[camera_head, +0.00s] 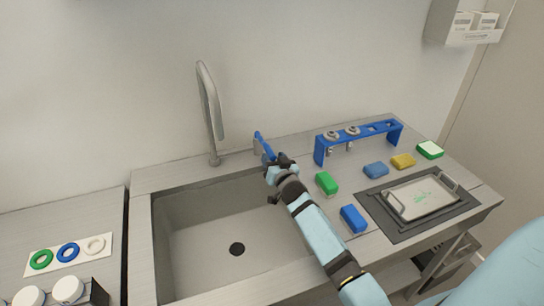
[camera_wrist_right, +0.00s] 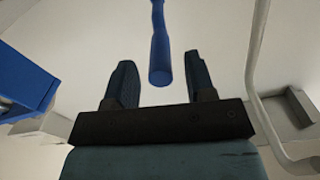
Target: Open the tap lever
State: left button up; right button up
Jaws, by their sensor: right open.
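The blue tap lever (camera_head: 263,144) stands tilted at the back edge of the sink, to the right of the grey tap spout (camera_head: 209,110). My right gripper (camera_head: 281,161) is right at the lever and hides its lower part in the head view. In the right wrist view, my open right gripper (camera_wrist_right: 160,74) has the blue lever (camera_wrist_right: 160,55) between its two dark fingers. A gap shows on each side, so neither finger visibly touches it. The tap spout also shows at the right of the wrist view (camera_wrist_right: 255,85). My left gripper is not in view.
The sink basin (camera_head: 180,225) is empty, with a dark drain. Right of it stand a blue rack (camera_head: 319,150) and green, blue and yellow blocks. A tray (camera_head: 421,198) lies on a dark mat. Coloured rings (camera_head: 67,252) and white-capped containers (camera_head: 67,289) are at the left.

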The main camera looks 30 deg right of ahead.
jog(key=shift+x, duration=0.8)
grip_shut()
jog(key=d+n+y+p, duration=0.1)
jog(key=d+y+p, duration=0.1)
jog(key=d+n+y+p, duration=0.2)
jog(key=y, duration=0.1)
jog(key=shift+s+t, duration=0.25)
jog(key=shift+t, duration=0.05)
jog(key=shift+a, duration=0.1)
grip_release()
